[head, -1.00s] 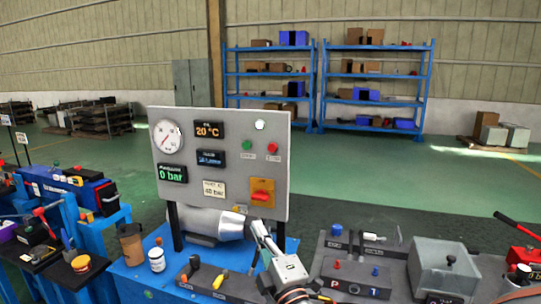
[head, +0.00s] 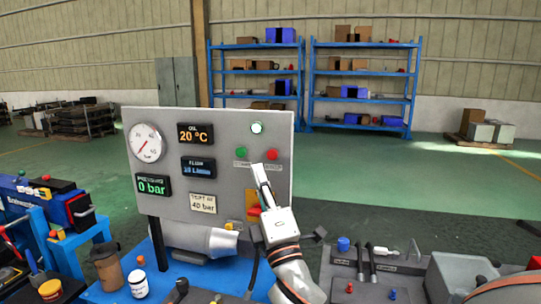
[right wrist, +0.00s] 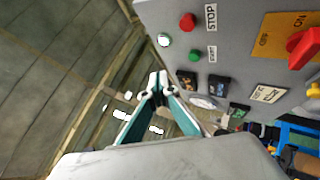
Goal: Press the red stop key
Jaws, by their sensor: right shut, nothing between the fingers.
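The red stop key (head: 272,154) sits on the grey upright panel (head: 225,125), right of the green start key (head: 240,153). In the right wrist view the red key (right wrist: 187,21) is beside the STOP label (right wrist: 211,17). My right gripper (head: 259,172) is shut and empty, raised in front of the panel just below the two keys. In the right wrist view its closed fingertips (right wrist: 158,78) are clear of the red key. Contact with the panel cannot be told. My left gripper is not in view.
A red rotary switch on an orange plate (right wrist: 272,38) lies below the keys, partly hidden by my gripper in the head view. A white lamp (head: 256,127) is above the keys. A gauge (head: 147,143) and displays fill the panel's left. A grey tray (head: 455,275) stands right.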

